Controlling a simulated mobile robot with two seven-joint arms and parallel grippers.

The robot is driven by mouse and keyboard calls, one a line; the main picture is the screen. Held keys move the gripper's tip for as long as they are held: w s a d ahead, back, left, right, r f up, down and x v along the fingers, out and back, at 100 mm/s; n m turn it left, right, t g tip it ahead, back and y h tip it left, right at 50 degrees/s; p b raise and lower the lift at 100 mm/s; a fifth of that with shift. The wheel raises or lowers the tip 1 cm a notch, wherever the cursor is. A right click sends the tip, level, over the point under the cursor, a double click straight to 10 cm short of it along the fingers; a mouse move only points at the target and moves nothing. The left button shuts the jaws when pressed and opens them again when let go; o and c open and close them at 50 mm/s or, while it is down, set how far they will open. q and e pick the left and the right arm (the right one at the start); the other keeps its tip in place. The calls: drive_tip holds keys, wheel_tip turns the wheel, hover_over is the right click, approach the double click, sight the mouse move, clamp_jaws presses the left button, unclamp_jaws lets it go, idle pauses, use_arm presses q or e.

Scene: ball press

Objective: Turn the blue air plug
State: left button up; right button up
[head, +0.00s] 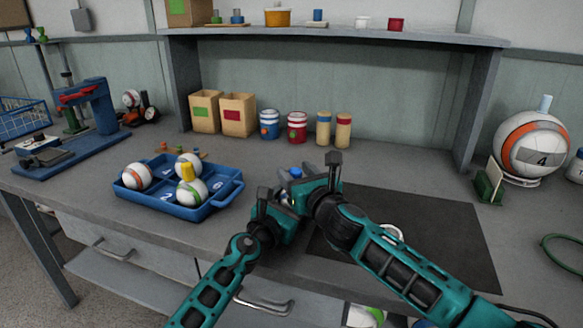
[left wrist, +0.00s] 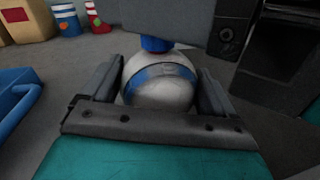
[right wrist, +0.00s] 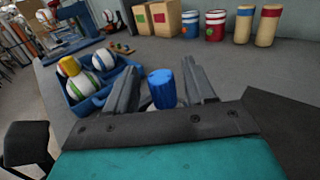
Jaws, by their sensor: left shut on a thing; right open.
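The blue air plug (right wrist: 161,88) stands upright between the open fingers of my right gripper (right wrist: 160,82) in the right wrist view, with a gap on each side. It also shows as a small blue top in the head view (head: 296,173). In the left wrist view, a white ball with a blue band (left wrist: 160,82) sits between the fingers of my left gripper (left wrist: 158,88), which is shut on it. The blue plug (left wrist: 156,44) sits on top of this ball, and a dark part of my right gripper covers what is above it. In the head view my arms mostly hide the ball.
A blue tray (head: 190,211) with several balls, one bearing a yellow plug (head: 187,172), stands left of my grippers. A dark mat (head: 440,225) lies to the right. Boxes (head: 237,115) and cans (head: 298,127) stand behind. A large ball numbered 4 (head: 531,147) stands far right.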

drive_tip(key=shift+x, duration=1.45)
drive_tip(key=c, duration=1)
drive_tip(key=shift+m+t+h, duration=0.5)
drive_tip(key=shift+m+h, duration=0.5)
drive_tip(key=shift+h, duration=0.3)
drive_tip(key=shift+d+m+h, duration=0.25)
drive_tip(key=shift+m+h, duration=0.35)
drive_tip(key=shift+h, duration=0.5)
drive_tip(key=o, duration=1)
